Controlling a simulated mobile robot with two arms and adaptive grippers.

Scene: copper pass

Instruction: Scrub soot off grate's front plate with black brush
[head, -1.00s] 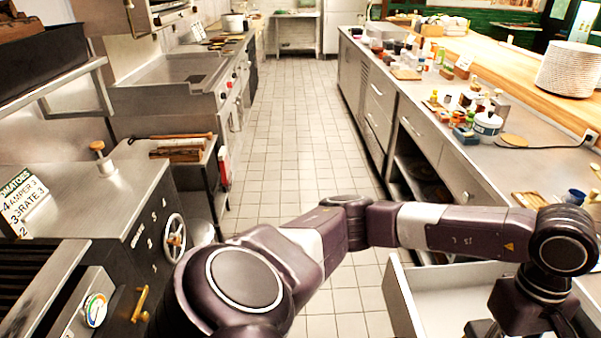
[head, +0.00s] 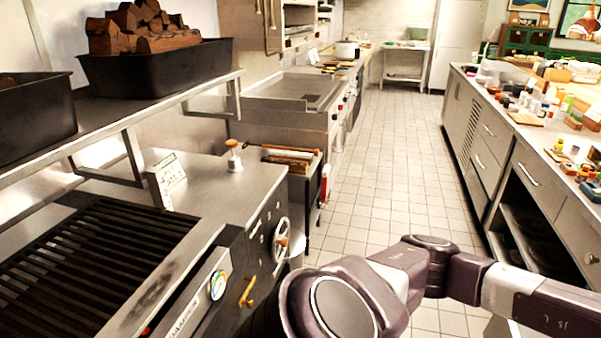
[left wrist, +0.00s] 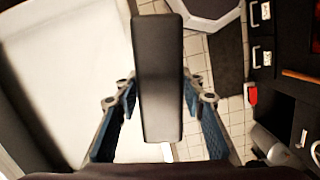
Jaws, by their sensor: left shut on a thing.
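The grate (head: 90,250), with its dark bars, is at the lower left of the head view. Its steel front plate (head: 190,258) runs along the near right side of the bars. Dark soot (head: 160,289) smears the lower part of that plate. In the left wrist view my left gripper (left wrist: 159,98) is shut on a black brush (left wrist: 158,55), seen as a long dark block between the blue-padded fingers. Its bristles cannot be made out. The left gripper is outside the head view, away from the grate. My right gripper is not in view.
A white open drawer (left wrist: 75,70) lies beside and below the brush in the left wrist view. A gauge (head: 218,285), a yellow handle (head: 247,291) and a handwheel (head: 281,240) stick out from the grate's front. A shelf with black bins (head: 160,75) hangs above. The tiled aisle (head: 385,150) is clear.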

